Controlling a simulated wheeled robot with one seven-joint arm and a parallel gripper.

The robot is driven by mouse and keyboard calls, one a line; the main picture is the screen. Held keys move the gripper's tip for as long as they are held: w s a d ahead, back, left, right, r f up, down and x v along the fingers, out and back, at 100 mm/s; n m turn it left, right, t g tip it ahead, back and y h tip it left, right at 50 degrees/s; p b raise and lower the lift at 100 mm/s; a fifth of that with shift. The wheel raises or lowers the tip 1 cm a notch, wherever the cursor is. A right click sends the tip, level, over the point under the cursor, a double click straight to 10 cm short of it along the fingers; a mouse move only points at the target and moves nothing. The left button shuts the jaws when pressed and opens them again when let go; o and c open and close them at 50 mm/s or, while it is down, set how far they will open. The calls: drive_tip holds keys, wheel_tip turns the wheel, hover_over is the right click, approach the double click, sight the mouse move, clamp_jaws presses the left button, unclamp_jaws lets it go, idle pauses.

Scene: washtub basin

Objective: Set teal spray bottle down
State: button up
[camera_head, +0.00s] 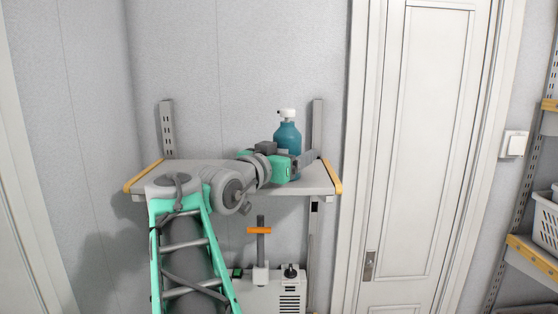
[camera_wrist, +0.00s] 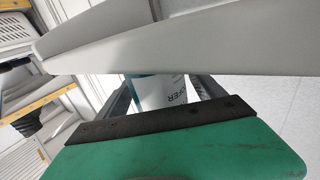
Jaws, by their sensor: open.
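The teal spray bottle (camera_head: 287,134) with a white spray head stands upright at the right part of the grey wall shelf (camera_head: 318,183) in the head view. Its lower part is hidden behind my gripper (camera_head: 302,161), so its contact with the shelf does not show. My gripper is open, low at the bottle, with a finger seen on its right side. In the wrist view the bottle's white label (camera_wrist: 165,93) shows between the dark fingers of my gripper (camera_wrist: 168,88). I cannot tell whether the fingers touch it.
The shelf has yellow-edged ends and upright metal rails. Below it stands a white box-like unit (camera_head: 290,295) with an orange-handled post (camera_head: 260,231). A white door (camera_head: 425,150) is to the right, then a rack with a white basket (camera_head: 546,222). The shelf's left part looks bare.

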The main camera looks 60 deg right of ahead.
drive_tip(key=a+b, duration=0.3)
drive_tip(key=a, duration=0.8)
drive_tip(key=shift+w, duration=0.35)
drive_tip(key=shift+f, duration=0.1)
